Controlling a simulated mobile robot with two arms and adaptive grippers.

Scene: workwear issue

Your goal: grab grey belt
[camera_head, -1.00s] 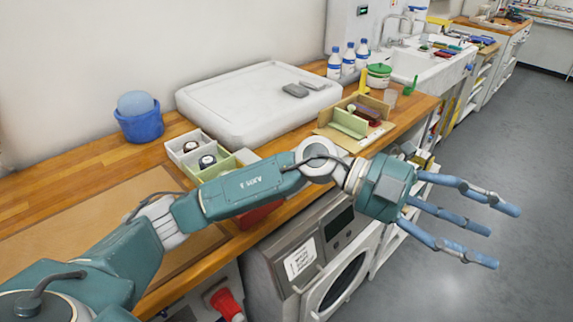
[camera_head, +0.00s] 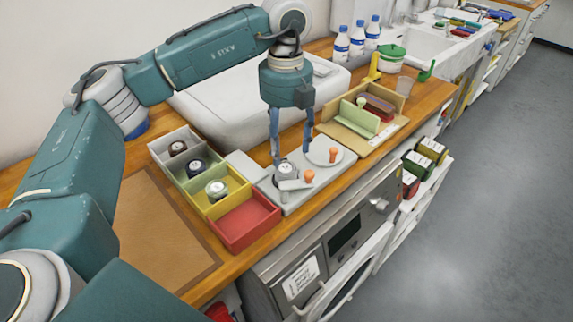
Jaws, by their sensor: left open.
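A small grey rolled item, which looks like the grey belt (camera_head: 287,170), sits on a pale grey board (camera_head: 318,182) on the wooden counter. My left gripper (camera_head: 291,154) points down over the board with its blue fingers apart. Its fingertips are close above or beside the grey roll; I cannot tell whether they touch it. Nothing is held between them. My right gripper is not in view.
The board bears a white disc (camera_head: 325,151) and orange pegs (camera_head: 309,176). A cardboard tray (camera_head: 350,131) stands behind right. A brown mat (camera_head: 160,235) lies clear at left.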

